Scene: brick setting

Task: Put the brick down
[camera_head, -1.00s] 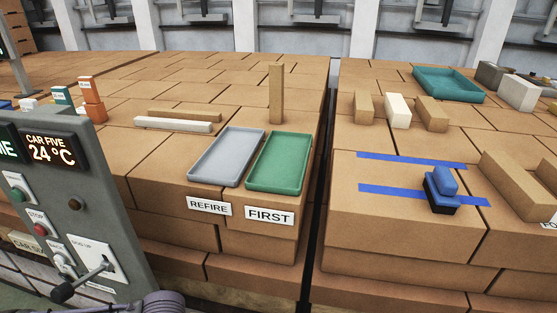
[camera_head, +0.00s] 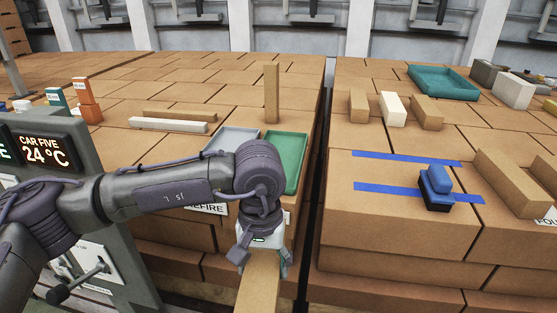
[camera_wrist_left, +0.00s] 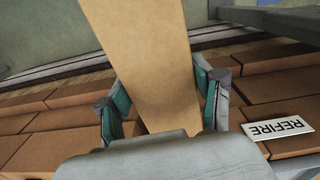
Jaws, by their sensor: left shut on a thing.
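My left gripper (camera_head: 262,262) hangs in front of the near edge of the brick stack, below the two trays. It is shut on a long tan brick (camera_head: 258,288), which reaches down out of the bottom of the head view. In the left wrist view the brick (camera_wrist_left: 145,50) runs between the two teal-padded fingers (camera_wrist_left: 165,100) and away to the top edge. The grey tray (camera_head: 232,140) and the green tray (camera_head: 291,160) lie behind the gripper, both partly hidden by my arm. My right gripper is not in view.
A REFIRE label (camera_wrist_left: 277,132) sits on the stack's front face. A tan brick stands upright (camera_head: 271,92) behind the trays. A control panel with a lever (camera_head: 85,280) stands at left. Across a gap, the right stack holds a blue-handled block (camera_head: 437,187) near blue tape strips.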

